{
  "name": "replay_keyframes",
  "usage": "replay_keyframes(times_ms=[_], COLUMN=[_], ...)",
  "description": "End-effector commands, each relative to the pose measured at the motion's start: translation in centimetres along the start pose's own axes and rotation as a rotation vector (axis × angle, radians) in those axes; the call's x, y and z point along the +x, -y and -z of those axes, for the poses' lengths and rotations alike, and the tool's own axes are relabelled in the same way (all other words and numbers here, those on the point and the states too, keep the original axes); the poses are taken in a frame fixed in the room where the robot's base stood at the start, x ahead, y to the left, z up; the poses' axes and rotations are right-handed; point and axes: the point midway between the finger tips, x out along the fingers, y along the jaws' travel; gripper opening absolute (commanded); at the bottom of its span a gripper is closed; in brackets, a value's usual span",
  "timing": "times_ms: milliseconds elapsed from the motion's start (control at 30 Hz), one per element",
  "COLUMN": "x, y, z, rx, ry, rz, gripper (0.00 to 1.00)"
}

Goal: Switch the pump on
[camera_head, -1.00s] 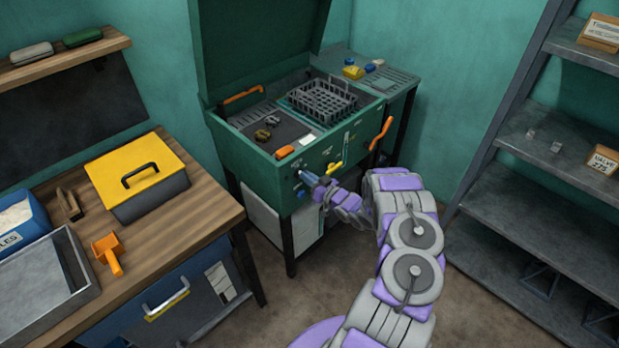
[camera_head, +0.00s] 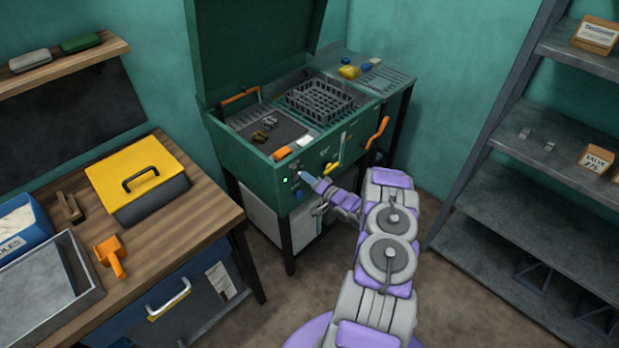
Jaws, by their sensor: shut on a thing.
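The green parts-washer cabinet (camera_head: 246,152) stands with its lid open against the wall. Its front panel carries small switches and labels, and a small green light (camera_head: 285,180) glows at the panel's left. A yellow lever (camera_head: 331,168) and an orange handle (camera_head: 378,133) are farther right on the front.
A grey basket (camera_head: 318,100) sits in the washer. A metal shelf (camera_head: 510,208) stands right. Floor between is open.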

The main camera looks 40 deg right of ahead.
Motion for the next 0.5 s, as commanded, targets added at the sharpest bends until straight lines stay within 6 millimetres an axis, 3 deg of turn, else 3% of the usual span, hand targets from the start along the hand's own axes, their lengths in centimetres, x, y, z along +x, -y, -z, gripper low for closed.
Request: replay_keyframes(times_ms=[33, 500], x=[1.4, 1.5], y=[1.67, 1.75], z=[1.13, 1.13], rx=[0.0, 0.148], ry=[-0.011, -0.007], rz=[0.037, 0.043], gripper=[0.0, 0.0])
